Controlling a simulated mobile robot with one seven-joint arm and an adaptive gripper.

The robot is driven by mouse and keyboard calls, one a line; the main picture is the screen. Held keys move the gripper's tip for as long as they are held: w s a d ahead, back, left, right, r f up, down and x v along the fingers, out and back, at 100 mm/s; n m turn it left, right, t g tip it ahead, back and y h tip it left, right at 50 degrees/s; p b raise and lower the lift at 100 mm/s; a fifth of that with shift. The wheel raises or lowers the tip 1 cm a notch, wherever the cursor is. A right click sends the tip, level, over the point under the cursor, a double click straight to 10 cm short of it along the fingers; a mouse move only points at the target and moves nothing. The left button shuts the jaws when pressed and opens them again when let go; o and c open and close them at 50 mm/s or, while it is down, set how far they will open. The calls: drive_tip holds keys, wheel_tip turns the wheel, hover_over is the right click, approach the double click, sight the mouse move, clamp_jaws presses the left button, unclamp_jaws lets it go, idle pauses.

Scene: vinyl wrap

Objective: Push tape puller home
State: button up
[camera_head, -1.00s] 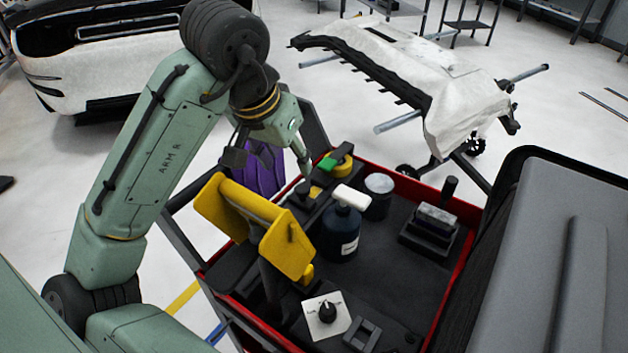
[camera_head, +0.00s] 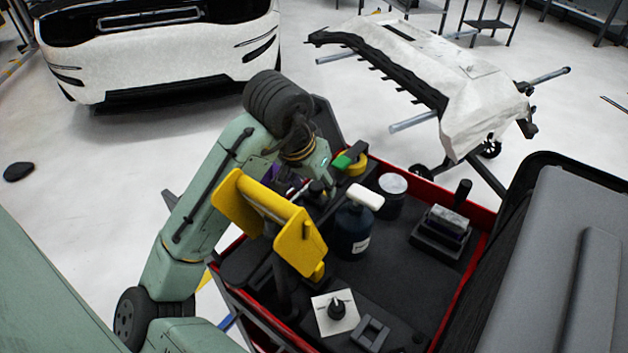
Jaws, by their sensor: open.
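A small dark fitting (camera_head: 316,187) with a rounded black top stands at the cart's far left. Beside it to the right is a yellow tape roll with a green piece (camera_head: 342,161) on it. I cannot tell for certain which of these parts is the tape puller. My gripper (camera_head: 328,178) is low over this corner, beside the dark fitting and left of the yellow roll. It is open. Its fingertips are small and partly hidden, so contact cannot be told. A purple piece (camera_head: 284,184) shows partly behind the yellow holder.
The red-edged cart (camera_head: 463,284) carries a dark bottle with a white top (camera_head: 353,228), a round jar (camera_head: 392,194), a black block tool (camera_head: 440,232) and a white dial plate (camera_head: 333,312). A yellow holder (camera_head: 300,243) rises near my arm. Dark cart surface is bare at centre right.

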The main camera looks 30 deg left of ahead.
drive_tip(key=shift+c, duration=0.3)
clamp_jaws()
idle(0.5)
